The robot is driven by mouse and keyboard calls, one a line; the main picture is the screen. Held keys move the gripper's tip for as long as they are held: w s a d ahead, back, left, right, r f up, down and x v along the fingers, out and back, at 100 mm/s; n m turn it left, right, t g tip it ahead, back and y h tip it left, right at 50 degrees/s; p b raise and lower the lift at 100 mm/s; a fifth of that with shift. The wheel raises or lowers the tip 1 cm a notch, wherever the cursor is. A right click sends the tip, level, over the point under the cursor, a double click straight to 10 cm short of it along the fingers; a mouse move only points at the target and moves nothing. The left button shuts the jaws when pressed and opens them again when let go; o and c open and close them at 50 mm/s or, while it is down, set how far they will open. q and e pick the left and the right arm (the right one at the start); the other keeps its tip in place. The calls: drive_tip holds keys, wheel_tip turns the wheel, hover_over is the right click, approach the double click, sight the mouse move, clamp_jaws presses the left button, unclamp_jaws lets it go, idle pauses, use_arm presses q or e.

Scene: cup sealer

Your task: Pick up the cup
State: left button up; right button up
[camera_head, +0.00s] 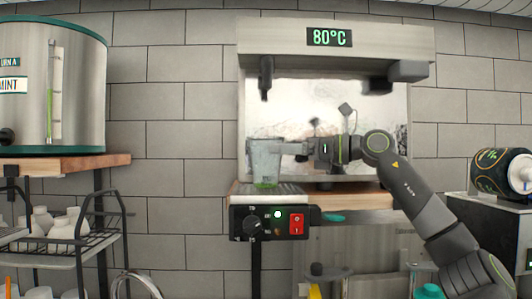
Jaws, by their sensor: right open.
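A clear cup (264,164) with a little green at its bottom stands upright at the left front of the cup sealer (335,38), on its ledge. My right gripper (288,148) comes in from the right, level with the upper part of the cup. It is open, and its fingertips reach the cup's right side. I cannot tell whether they touch the cup or are around it. My left gripper is not in view.
The sealer's control box (268,222), with a knob and a red switch, is below the cup. The sealer's top overhangs the cup. A large metal dispenser (85,90) stands on a wooden shelf at left, above a dish rack (70,235). A dark round canister (500,172) is at right.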

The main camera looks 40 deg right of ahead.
sight(266, 149)
drive_tip(key=shift+w+a, duration=0.15)
drive_tip(key=shift+w, duration=0.2)
drive_tip(key=p+x, duration=0.3)
drive_tip(key=shift+w+a+r+p, duration=0.1)
drive_tip(key=shift+w+a+p, duration=0.1)
drive_tip(key=shift+p, duration=0.1)
drive_tip(key=shift+p+x, duration=0.4)
drive_tip(key=shift+x, duration=0.35)
drive_tip(key=shift+f, duration=0.25)
drive_tip(key=shift+d, duration=0.1)
drive_tip(key=shift+c, duration=0.4)
drive_tip(key=c, duration=1.2)
drive_tip(key=shift+c, duration=0.4)
drive_tip(key=shift+r, duration=0.15)
